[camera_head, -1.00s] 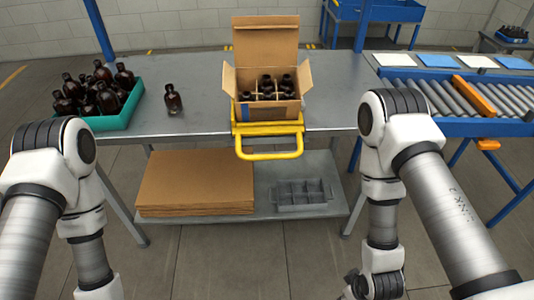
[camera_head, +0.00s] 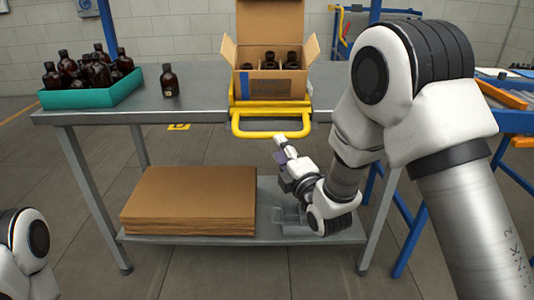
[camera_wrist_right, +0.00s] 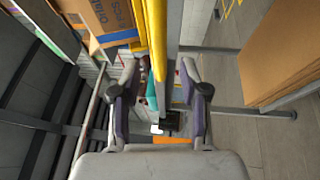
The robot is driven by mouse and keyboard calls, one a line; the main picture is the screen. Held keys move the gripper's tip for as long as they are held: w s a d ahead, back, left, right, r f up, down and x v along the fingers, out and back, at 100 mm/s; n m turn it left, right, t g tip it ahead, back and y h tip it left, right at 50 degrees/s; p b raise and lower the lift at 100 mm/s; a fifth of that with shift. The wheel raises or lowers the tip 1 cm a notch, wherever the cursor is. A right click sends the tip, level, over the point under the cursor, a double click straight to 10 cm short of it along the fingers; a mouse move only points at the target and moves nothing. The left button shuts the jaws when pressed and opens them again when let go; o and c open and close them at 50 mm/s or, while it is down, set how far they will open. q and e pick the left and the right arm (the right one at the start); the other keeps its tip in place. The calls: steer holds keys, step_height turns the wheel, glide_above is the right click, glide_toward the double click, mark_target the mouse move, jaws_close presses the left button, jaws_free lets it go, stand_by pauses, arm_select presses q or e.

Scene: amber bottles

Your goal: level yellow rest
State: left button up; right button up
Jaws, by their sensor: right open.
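The yellow rest (camera_head: 243,121) sits at the front edge of the grey table, its looped handle jutting out over the edge. A cardboard box (camera_head: 271,82) with open flaps stands on it, holding amber bottles (camera_head: 270,61). I cannot tell whether the rest is tilted. My right gripper (camera_head: 281,152) is open just below and in front of the handle. In the right wrist view, a yellow bar (camera_wrist_right: 157,45) of the rest runs between the two spread fingers (camera_wrist_right: 160,92), apparently beyond their tips. My left gripper is out of view.
A teal tray (camera_head: 95,97) of amber bottles and a lone bottle (camera_head: 169,81) stand on the table (camera_head: 200,103) at left. The lower shelf holds stacked cardboard (camera_head: 190,200) and a grey divided bin (camera_head: 290,220), partly hidden by my right arm. A roller conveyor (camera_head: 505,95) is at right.

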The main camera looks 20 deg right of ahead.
mark_target(270, 135)
steer(key=w, duration=0.6)
steer(key=shift+w+a+r+b, duration=0.3)
steer(key=shift+w+a+r, duration=0.1)
steer(key=shift+c, duration=0.3)
steer(key=shift+r, duration=0.1)
jaws_close()
